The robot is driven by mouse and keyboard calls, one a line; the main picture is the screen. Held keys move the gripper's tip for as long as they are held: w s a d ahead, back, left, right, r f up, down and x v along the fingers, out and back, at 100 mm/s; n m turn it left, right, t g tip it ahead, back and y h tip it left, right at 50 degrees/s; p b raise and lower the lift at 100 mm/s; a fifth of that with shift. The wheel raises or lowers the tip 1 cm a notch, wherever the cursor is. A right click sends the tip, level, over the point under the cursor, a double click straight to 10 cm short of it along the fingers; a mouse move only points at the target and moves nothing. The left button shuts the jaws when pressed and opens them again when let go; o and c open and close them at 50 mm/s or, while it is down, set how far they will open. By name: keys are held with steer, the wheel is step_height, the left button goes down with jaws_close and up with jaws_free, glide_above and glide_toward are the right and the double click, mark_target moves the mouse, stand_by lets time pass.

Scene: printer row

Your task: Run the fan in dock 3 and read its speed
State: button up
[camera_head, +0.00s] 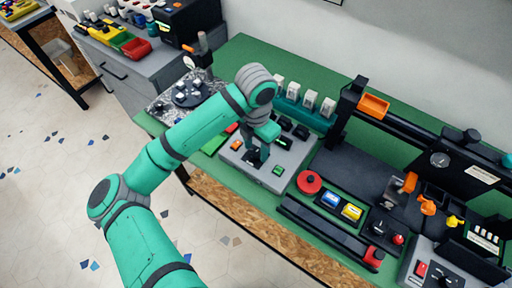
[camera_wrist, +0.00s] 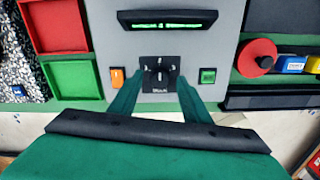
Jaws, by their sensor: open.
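A grey control panel (camera_head: 290,160) lies on the green bench under my gripper. In the wrist view the panel (camera_wrist: 215,40) has a black rotary knob (camera_wrist: 159,75) with white marks, an orange button (camera_wrist: 117,78) on its left and a green button (camera_wrist: 208,76) on its right. A black-framed display (camera_wrist: 168,20) glows green; its reading is too small to make out. My gripper (camera_wrist: 158,92) is open, one finger on each side of the knob; contact is not clear. In the head view my gripper (camera_head: 258,156) hides part of the panel. I cannot identify the fan or dock 3.
Several white blocks stand in a teal rack (camera_head: 290,106) behind the panel. A red disc (camera_head: 309,182), blue and yellow blocks (camera_head: 340,206) and a black-framed machine (camera_head: 440,160) are to the right. A red tray (camera_wrist: 55,25) and green tray (camera_wrist: 73,78) sit left.

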steer(key=shift+f, duration=0.25)
steer(key=c, duration=1)
steer(key=shift+c, duration=0.2)
steer(key=shift+m, duration=0.3)
steer(key=m, duration=1.1)
steer(key=shift+s, duration=0.15)
steer(key=shift+m, duration=0.3)
